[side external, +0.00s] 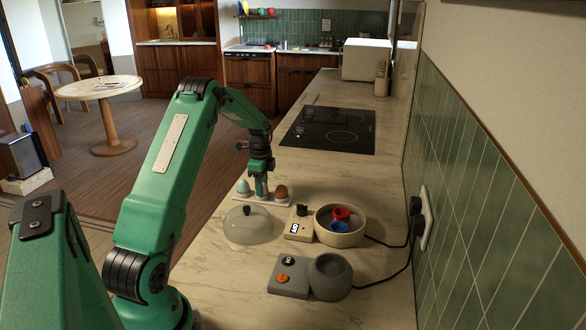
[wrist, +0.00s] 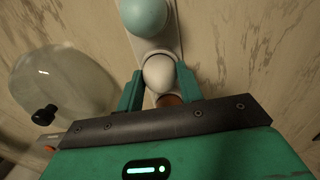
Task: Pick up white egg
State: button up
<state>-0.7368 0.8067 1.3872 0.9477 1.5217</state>
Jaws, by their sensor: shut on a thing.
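The white egg (wrist: 159,76) sits between the two green fingers of my gripper (wrist: 160,71) in the wrist view. My gripper is shut on it, with one finger on each side. The egg is at the middle of a white egg holder (wrist: 172,42); I cannot tell whether it is lifted clear. In the side view my gripper (side external: 262,190) points down at the holder (side external: 263,202), and the white egg is hidden behind the fingers.
A pale blue egg (side external: 242,187) and a brown egg (side external: 281,192) flank my gripper closely. A clear lid (side external: 248,226), a cream egg cooker (side external: 340,232) holding red and blue cups, and a grey appliance (side external: 331,277) stand nearer. A black hob (side external: 330,130) lies beyond.

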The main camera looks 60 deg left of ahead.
jog(key=shift+r, duration=0.15)
jog(key=shift+r, duration=0.55)
jog(key=r, duration=0.3)
jog(key=shift+w+d+r, duration=0.1)
jog(key=shift+d, duration=0.15)
jog(key=w+d+r, duration=0.2)
jog(key=d+r, duration=0.4)
jog(key=d, duration=0.5)
jog(key=shift+r, duration=0.25)
jog(key=shift+w, duration=0.1)
